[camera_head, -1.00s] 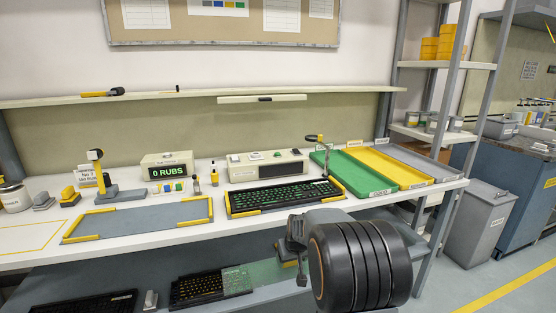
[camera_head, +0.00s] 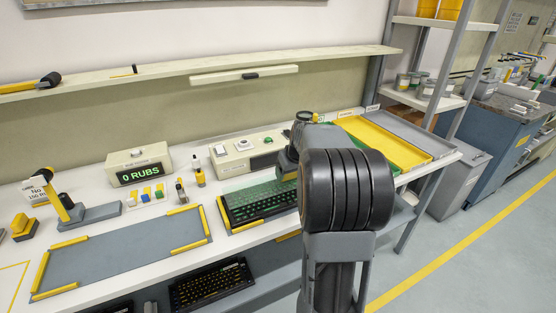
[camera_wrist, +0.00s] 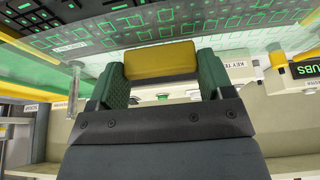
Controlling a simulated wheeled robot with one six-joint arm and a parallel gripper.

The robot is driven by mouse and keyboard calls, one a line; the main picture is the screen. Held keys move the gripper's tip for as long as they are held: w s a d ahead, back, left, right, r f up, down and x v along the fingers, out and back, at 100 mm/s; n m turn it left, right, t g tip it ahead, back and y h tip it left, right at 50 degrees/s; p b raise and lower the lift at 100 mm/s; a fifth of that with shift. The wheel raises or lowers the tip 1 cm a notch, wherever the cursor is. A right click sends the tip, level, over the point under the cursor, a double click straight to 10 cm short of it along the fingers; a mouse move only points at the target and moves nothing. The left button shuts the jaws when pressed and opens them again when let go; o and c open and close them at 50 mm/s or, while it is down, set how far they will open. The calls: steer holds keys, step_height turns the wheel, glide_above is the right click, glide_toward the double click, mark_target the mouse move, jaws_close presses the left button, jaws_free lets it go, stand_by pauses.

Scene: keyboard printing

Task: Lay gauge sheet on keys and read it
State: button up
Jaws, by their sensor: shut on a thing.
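My gripper (camera_wrist: 161,72) is shut on the yellow grip block (camera_wrist: 160,57) of the gauge sheet, with a green pad on either side of it. The clear gauge sheet (camera_wrist: 130,32) with green key outlines spans the top of the wrist view. In the head view the sheet (camera_head: 236,187) shows as a green tint over the keyboard. The black keyboard (camera_head: 252,208) with green legends lies on the bench between yellow corner pieces. Its right part is hidden behind my arm. I cannot tell whether the sheet touches the keys.
Left of the keyboard is an empty grey mat (camera_head: 120,252) with yellow corners. A box reading 0 RUBS (camera_head: 139,168) and a control box (camera_head: 240,152) stand behind. Yellow (camera_head: 385,142) and grey trays lie right. Another keyboard (camera_head: 210,287) is on the lower shelf.

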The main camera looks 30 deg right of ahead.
mark_target(291, 181)
steer(key=shift+w+r, duration=0.1)
steer(key=shift+w, duration=0.2)
steer(key=shift+a, duration=0.1)
steer(key=shift+s+f+b, duration=0.1)
steer(key=shift+f+b, duration=2.05)
steer(key=shift+f, duration=0.4)
steer(key=shift+f+b, duration=0.8)
steer(key=shift+b, duration=0.05)
steer(key=o, duration=1)
steer(key=shift+r, duration=0.1)
